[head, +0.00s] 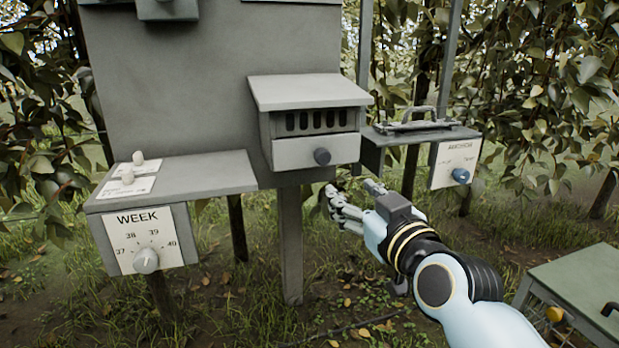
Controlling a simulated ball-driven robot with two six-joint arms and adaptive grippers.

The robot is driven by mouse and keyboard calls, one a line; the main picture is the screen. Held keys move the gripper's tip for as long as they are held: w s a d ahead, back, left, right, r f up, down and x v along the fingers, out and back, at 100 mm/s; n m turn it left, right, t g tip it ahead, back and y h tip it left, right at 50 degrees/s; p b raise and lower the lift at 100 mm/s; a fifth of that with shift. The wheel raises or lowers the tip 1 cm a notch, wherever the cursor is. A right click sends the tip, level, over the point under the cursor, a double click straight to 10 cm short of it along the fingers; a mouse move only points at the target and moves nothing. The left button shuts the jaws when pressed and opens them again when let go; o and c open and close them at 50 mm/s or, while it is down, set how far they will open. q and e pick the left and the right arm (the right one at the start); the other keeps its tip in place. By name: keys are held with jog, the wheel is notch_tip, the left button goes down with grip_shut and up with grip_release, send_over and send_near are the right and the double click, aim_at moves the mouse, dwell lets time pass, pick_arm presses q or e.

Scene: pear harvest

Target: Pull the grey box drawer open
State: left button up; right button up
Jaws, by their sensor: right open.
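The grey box (310,93) is fixed to the front of a grey upright panel. Its drawer (292,154) sits low in its front, below a row of dark slots, and has a round dark knob (322,156). I cannot tell from this view whether the drawer stands out at all. My right gripper (338,206) is below and a little right of the knob, open and empty, apart from the drawer. My left gripper is not in view.
A shelf with a WEEK dial (147,260) is at the left. A shelf with a metal handle and a blue knob (461,175) is at the right. A green-topped box (585,285) stands low at the right. Grass lies below.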

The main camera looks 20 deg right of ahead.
aim_at(325, 160)
jog(key=w, duration=0.3)
jog(key=w+r, duration=0.1)
jog(key=w, duration=0.3)
jog(key=w+a, duration=0.1)
jog(key=w, duration=0.3)
jog(key=shift+w+r, duration=0.25)
grip_shut()
